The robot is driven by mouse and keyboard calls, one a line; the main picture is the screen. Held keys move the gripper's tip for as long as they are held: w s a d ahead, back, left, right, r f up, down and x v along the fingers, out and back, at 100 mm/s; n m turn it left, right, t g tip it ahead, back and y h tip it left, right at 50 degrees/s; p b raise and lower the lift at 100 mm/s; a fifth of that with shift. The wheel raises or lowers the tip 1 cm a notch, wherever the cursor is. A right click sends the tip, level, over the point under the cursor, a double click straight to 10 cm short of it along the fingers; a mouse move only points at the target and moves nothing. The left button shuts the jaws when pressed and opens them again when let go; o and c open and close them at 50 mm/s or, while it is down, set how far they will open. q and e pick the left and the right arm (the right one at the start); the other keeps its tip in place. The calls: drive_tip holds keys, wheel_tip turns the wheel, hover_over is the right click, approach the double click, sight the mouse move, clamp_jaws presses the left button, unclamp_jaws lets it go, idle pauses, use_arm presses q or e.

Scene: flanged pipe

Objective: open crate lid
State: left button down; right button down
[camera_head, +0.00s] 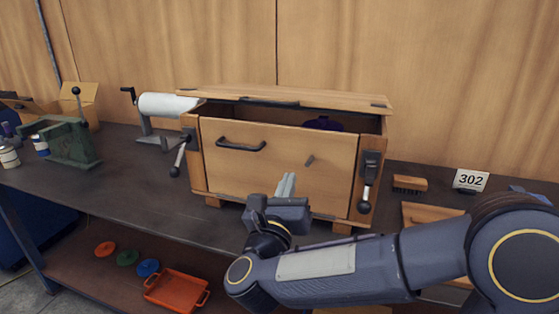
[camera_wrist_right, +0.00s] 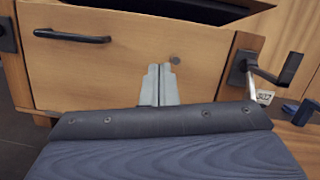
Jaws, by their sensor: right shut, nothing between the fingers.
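A wooden crate (camera_head: 230,165) stands on the dark bench in the head view. Its lid (camera_head: 330,99) is a flat board along the top, with a dark gap between it and the front panel. A dark blue thing (camera_head: 322,124) shows inside the gap. The front panel has a black handle (camera_head: 241,145), also in the right wrist view (camera_wrist_right: 72,37), and a small peg (camera_head: 309,160). Black lever latches (camera_head: 179,156) (camera_head: 367,182) sit at both front corners. My right gripper (camera_head: 287,184) is shut and empty in front of the panel, its fingers pointing at it (camera_wrist_right: 160,72). My left gripper is out of view.
A white roll (camera_head: 168,104) with a crank stands left of the crate, a green press (camera_head: 68,140) farther left. A brush (camera_head: 410,184) and a 302 card (camera_head: 470,180) lie right. An orange tray (camera_head: 176,289) is on the shelf below. Bench left-front is clear.

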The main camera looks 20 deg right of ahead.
drive_tip(key=p+x, duration=0.2)
drive_tip(key=x, duration=0.6)
drive_tip(key=shift+w+d+r, duration=0.2)
drive_tip(key=shift+r, duration=0.05)
drive_tip(key=r+p, duration=0.1)
drive_tip(key=w+r+p, duration=0.1)
drive_tip(key=r, duration=0.1)
drive_tip(key=shift+w, duration=0.1)
drive_tip(key=shift+w+a+r, duration=0.1)
drive_tip(key=shift+a+r, duration=0.05)
drive_tip(key=shift+r, duration=0.25)
drive_tip(key=shift+r+p, duration=0.15)
drive_tip(key=shift+p, duration=0.15)
